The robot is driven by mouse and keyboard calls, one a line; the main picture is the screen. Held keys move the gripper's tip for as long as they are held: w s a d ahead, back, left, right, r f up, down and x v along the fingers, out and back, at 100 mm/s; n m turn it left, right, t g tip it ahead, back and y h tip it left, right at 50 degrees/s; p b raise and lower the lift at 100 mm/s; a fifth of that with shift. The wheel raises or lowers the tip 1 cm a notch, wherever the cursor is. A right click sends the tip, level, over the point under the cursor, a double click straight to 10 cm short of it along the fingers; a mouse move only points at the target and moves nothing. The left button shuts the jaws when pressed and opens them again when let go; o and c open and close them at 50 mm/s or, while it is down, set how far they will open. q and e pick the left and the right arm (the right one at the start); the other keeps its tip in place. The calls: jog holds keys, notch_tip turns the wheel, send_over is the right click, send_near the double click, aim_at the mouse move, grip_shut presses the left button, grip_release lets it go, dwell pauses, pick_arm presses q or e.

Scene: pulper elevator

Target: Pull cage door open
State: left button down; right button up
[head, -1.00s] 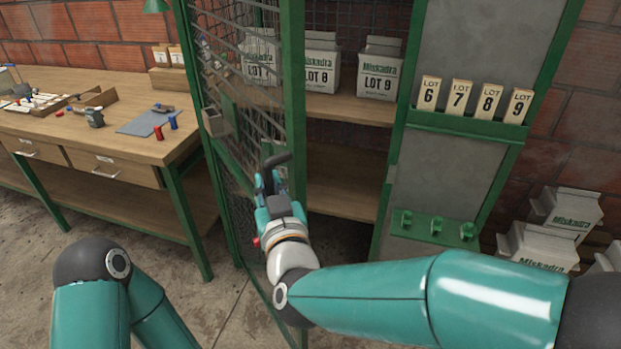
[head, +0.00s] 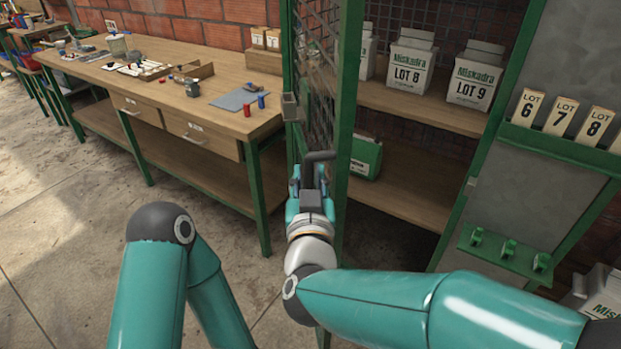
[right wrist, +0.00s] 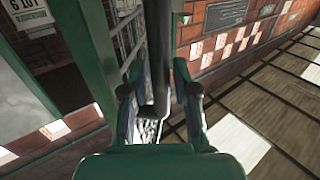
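The cage door (head: 345,130) is a tall green frame with wire mesh, standing ajar and seen nearly edge-on in the head view. Its dark handle (head: 320,157) sticks out near the door's free edge. My right gripper (head: 309,185) is at this handle. In the right wrist view the handle bar (right wrist: 158,65) runs between the two fingers of the right gripper (right wrist: 160,85), which close in on it from both sides. The door's green frame (right wrist: 85,60) stands left of the fingers there. My left gripper is out of view; only part of its arm shows.
Behind the door, cage shelves (head: 420,108) hold cartons marked LOT 8 (head: 408,65) and LOT 9 (head: 475,78), and a green container (head: 366,157). A wooden workbench (head: 180,95) stands at the left. Grey floor (head: 60,190) is clear in front of the bench.

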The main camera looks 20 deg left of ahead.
jog(key=v, duration=0.7)
jog(key=shift+s, duration=0.3)
jog(key=shift+d, duration=0.15)
